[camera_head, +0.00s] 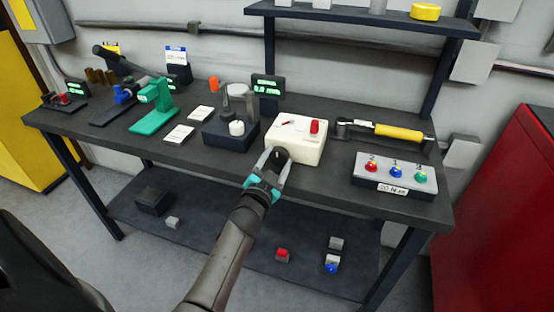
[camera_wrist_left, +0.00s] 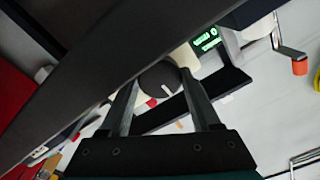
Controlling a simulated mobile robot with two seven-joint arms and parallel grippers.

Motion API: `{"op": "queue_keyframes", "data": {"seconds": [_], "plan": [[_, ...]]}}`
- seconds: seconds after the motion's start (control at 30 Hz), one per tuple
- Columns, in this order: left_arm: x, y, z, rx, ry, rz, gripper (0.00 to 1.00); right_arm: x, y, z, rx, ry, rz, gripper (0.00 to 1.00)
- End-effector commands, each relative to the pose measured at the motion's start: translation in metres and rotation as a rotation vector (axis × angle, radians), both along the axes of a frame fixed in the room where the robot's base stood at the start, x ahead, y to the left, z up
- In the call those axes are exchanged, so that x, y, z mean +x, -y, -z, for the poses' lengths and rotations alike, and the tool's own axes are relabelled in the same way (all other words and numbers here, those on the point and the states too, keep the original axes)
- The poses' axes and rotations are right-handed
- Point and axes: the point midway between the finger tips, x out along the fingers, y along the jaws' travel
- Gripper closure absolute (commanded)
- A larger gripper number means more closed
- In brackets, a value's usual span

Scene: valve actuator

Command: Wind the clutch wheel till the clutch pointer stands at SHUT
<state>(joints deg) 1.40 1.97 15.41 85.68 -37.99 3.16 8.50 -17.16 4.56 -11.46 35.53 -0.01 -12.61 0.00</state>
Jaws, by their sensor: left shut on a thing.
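A cream-white box (camera_head: 298,140) stands near the front edge of the bench. Its top carries a small red pointer (camera_head: 288,122) over a dial and a red upright knob (camera_head: 314,127). The dial lettering is too small to read. A dark round wheel (camera_head: 279,154) is on the box's front face. My left gripper (camera_head: 272,161) is at this front face, shut on the wheel. In the left wrist view the wheel (camera_wrist_left: 160,80), with a white mark, sits between the fingers of the left gripper (camera_wrist_left: 165,95). My right gripper is not in view.
A button panel (camera_head: 395,175) and a yellow-handled wrench (camera_head: 385,131) lie to the right. A dark block with a display (camera_head: 268,87) stands behind left, a green press (camera_head: 153,108) farther left. The lower shelf (camera_head: 215,230) holds loose small parts.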

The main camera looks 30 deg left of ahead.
Motion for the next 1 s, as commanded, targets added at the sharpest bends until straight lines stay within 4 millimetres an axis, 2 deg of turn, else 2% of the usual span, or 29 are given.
{"op": "queue_keyframes", "data": {"seconds": [0.67, 0.7, 0.93, 1.0], "plan": [[-0.0001, 0.0001, 0.0001, 0.07, -0.017, 0.0, 0.92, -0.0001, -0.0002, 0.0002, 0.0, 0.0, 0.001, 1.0], [-0.0001, 0.0001, 0.0001, 0.07, -0.017, 0.0, 0.35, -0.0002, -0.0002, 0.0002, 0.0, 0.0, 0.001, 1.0], [-0.0001, 0.0001, 0.0001, 0.067, -0.016, 0.0, 0.09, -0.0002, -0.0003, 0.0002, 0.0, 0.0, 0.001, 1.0], [-0.0001, 0.0001, 0.0002, 0.066, -0.016, 0.0, 0.06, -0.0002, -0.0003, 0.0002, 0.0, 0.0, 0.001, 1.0]]}}
